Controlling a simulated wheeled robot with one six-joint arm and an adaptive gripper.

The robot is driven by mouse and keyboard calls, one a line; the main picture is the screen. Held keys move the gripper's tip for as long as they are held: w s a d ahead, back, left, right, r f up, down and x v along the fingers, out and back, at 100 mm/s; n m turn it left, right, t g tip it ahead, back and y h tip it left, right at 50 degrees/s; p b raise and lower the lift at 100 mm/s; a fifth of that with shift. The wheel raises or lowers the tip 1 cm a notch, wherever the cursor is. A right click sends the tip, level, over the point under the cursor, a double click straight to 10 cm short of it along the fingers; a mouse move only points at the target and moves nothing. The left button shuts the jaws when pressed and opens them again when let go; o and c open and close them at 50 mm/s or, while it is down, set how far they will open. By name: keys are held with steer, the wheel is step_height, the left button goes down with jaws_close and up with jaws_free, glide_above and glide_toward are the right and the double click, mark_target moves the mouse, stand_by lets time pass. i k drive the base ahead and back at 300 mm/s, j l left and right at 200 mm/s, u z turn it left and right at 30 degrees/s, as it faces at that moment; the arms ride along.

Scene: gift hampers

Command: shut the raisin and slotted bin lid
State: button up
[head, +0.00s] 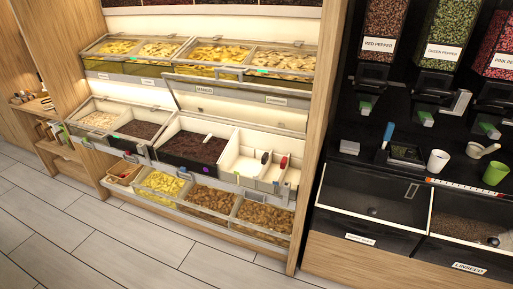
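The raisin bin (194,148), filled with dark dried fruit, is in the middle row of the wooden shelf unit. The white slotted bin (247,163) is just to its right and holds scoops with dark and red handles. The clear lid (240,108) over this pair appears raised, tilted up and back in front of the lit back panel. Its slanting left edge shows above the raisin bin, and both bins look uncovered from above. My gripper is not in this view.
Bins of pale dried fruit (222,54) fill the row above, close to the raised lid. Bins of yellow and brown fruit (208,197) are below. A black dispenser counter (400,150) with cups stands right. The tiled floor (90,235) in front is clear.

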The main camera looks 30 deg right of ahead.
mark_target(239, 83)
steer(key=i+j+z, duration=0.2)
steer(key=j+z, duration=0.15)
steer(key=i+j+z, duration=0.1)
steer(key=j+z, duration=0.25)
steer(key=i+j+z, duration=0.1)
steer(key=j+z, duration=0.25)
steer(key=j, duration=0.15)
